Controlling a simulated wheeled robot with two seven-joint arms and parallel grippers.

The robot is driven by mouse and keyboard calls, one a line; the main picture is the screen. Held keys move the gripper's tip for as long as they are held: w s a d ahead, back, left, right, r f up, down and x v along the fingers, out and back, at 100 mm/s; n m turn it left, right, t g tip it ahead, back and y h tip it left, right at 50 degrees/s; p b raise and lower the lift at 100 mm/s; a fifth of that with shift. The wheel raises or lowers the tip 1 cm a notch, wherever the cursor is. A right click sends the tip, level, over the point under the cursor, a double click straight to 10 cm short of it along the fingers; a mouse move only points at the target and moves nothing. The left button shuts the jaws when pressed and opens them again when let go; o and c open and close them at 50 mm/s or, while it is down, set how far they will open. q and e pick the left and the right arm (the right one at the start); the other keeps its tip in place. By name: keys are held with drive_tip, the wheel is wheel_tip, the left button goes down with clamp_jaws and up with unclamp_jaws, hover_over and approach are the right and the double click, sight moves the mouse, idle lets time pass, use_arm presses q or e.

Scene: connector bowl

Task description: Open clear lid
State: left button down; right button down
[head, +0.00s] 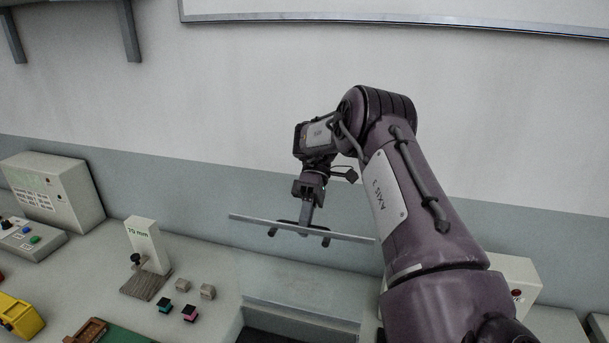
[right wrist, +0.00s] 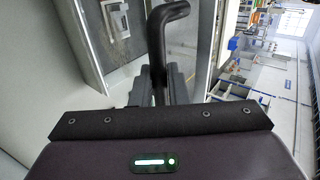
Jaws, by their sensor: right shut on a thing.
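The clear lid (head: 345,234) shows in the head view as a thin, pale, nearly edge-on strip raised above the worktop. A dark opening (head: 300,323) lies below it in the worktop. My right gripper (head: 308,206) is at the middle of the lid. In the right wrist view, its jaws (right wrist: 163,86) are shut on the lid's black bent handle (right wrist: 168,14). Most of the lid's clear face is hard to make out. My left gripper is not in view.
Left of the opening, an upright white block marked 70 mm (head: 146,244) stands near small grey, green and pink blocks (head: 190,313). Control boxes (head: 52,192) stand further left. A yellow part (head: 20,315) is at lower left. Another box (head: 515,278) stands behind my right arm.

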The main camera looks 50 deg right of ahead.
drive_tip(key=c, duration=1.7)
unclamp_jaws()
drive_tip(key=shift+s+f, duration=0.25)
drive_tip(key=shift+f, duration=0.3)
drive_tip(key=shift+c, duration=0.2)
drive_tip(key=shift+o, duration=1.1)
drive_tip(key=shift+w+d, duration=0.15)
drive_tip(key=shift+o, duration=0.6)
drive_tip(key=shift+w+d+f, duration=0.1)
drive_tip(key=shift+w+d, duration=0.1)
drive_tip(key=shift+w, duration=0.05)
wheel_tip(320, 180, up, 20)
drive_tip(key=p, duration=0.5)
drive_tip(key=shift+s, duration=0.15)
drive_tip(key=shift+a, duration=0.1)
